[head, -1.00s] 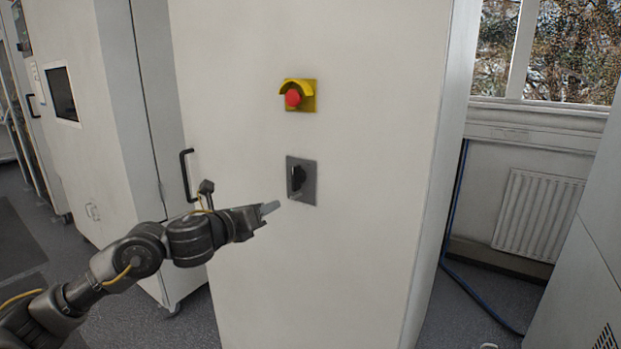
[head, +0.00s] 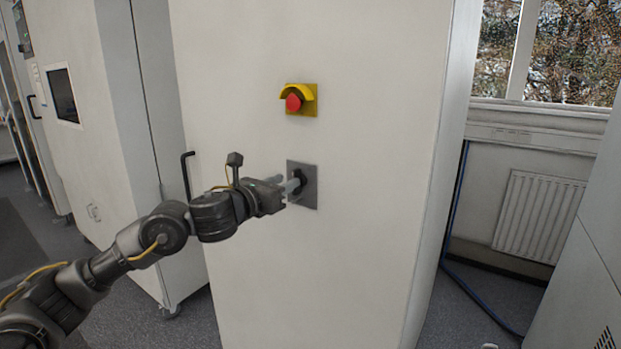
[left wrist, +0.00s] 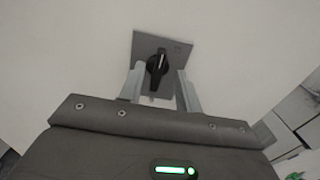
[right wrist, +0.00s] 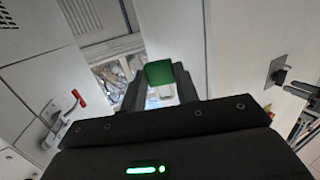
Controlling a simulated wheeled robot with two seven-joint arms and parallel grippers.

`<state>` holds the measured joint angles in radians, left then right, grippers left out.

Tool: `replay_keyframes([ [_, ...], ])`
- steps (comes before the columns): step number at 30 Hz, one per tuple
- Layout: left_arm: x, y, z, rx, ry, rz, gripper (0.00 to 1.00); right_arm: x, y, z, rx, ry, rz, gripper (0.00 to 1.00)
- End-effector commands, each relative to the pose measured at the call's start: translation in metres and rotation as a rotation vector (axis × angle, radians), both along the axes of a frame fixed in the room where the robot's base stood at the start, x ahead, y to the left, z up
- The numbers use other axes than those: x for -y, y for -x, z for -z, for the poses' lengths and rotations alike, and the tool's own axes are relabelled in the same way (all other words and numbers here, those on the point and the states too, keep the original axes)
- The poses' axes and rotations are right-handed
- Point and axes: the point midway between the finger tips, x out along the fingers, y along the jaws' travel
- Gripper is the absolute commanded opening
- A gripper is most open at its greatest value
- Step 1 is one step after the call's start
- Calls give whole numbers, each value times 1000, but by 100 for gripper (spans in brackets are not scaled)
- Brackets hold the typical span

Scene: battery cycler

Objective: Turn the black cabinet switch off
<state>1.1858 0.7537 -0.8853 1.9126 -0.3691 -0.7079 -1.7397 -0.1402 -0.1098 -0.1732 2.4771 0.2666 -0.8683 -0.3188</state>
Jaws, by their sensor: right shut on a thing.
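My left gripper (head: 295,184) is at the plate in the head view and partly hides the knob. In the left wrist view the left gripper (left wrist: 159,90) is open, with one finger on each side of the knob and a gap to it. My right gripper (right wrist: 158,88) is shut on a green block (right wrist: 160,72), away from the switch.
A red emergency button (head: 293,103) on a yellow plate sits above the switch. A black door handle (head: 187,174) is left of it. A radiator (head: 540,215) and window are at the right. A red-handled fitting (right wrist: 78,98) shows in the right wrist view.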

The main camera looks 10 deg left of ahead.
Motion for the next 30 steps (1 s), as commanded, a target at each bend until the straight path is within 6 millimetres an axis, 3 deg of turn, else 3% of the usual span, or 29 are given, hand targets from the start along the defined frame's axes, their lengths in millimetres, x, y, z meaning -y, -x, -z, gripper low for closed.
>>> replay_keyframes([
  [7, 12, -30, -1, 0, 1, -1, 34, 0, 0, -8, 1, 0, 0, 14],
  [19, 14, -36, 0, 1, 0, 0, 34, 0, 0, -9, 1, 0, 0, 14],
  [27, 14, -35, 0, 1, 0, -1, 0, 0, 0, -9, 1, 0, 0, 14],
  [30, 14, -36, 0, 0, 0, -1, 0, 0, 0, -9, 1, 0, 0, 14],
])
